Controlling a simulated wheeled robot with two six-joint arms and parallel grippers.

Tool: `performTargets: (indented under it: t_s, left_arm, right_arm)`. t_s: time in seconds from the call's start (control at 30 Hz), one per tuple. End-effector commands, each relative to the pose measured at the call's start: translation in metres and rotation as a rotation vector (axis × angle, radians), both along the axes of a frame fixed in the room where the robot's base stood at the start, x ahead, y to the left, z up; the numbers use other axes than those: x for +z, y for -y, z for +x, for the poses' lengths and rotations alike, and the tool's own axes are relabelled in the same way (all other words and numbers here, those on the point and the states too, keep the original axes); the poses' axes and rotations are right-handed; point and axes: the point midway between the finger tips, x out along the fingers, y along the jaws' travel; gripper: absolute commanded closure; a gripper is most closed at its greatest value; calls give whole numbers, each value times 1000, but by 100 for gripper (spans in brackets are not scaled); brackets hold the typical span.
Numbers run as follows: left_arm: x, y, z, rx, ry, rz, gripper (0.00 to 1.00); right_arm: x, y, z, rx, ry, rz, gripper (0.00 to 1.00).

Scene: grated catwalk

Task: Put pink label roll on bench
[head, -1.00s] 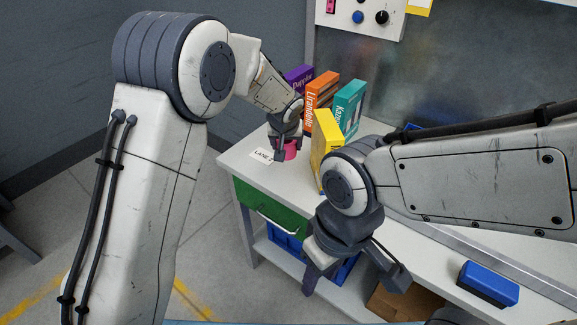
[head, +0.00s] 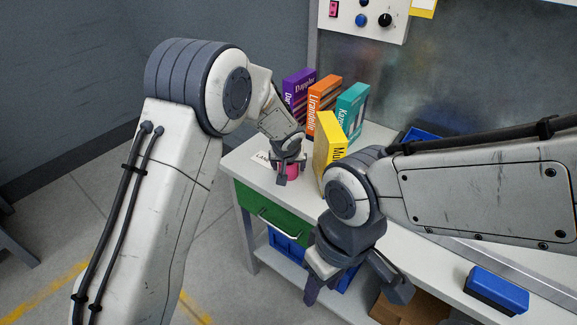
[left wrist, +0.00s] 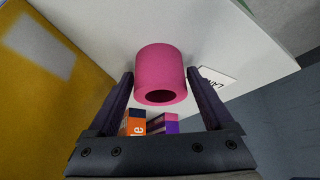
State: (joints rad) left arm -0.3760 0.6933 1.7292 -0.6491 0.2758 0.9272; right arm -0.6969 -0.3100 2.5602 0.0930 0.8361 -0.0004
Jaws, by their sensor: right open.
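The pink label roll (head: 292,171) is at the left end of the bench (head: 245,165). My left gripper (head: 290,176) is around it from above, partly hiding it in the head view. In the left wrist view the roll (left wrist: 161,70) sits between the two fingers (left wrist: 160,78), its dark hole toward the camera. The fingers are along both its sides. Whether its lower end touches the bench cannot be told. My right gripper (head: 356,288) is open and empty, in front of the bench edge.
Upright boxes stand behind the roll: purple (head: 297,92), orange (head: 322,105), teal (head: 351,110) and yellow (head: 329,147). A white lane label (head: 261,158) lies left of the roll. A blue block (head: 497,289) is at lower right. A green drawer (head: 270,215) is under the bench top.

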Motion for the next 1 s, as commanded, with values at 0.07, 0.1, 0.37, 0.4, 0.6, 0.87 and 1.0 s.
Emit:
performTargets:
  t_s: [0.07, 0.1, 0.37, 0.4, 0.6, 0.87, 1.0]
  left_arm:
    - [0, 0, 0, 0, 0, 0, 0]
    - [0, 0, 0, 0, 0, 0, 0]
    - [6, 0, 0, -1, 0, 0, 0]
    - [9, 0, -2, -1, 2, 0, 0]
    - [45, 0, -22, -1, 5, -2, 0]
    - [90, -1, -49, -2, 3, -1, 0]
    - [103, -2, -57, 0, 2, -1, 0]
  right_arm:
    - [1, 0, 0, 0, 0, 0, 55]
    - [1, 0, 0, 0, 0, 0, 55]
    - [8, 0, 0, 0, 0, 0, 55]
    - [6, 0, 0, 0, 1, 1, 55]
    - [7, 0, 0, 0, 0, 0, 55]
    - [9, 0, 0, 0, 0, 0, 55]
    - [10, 0, 0, 0, 0, 0, 55]
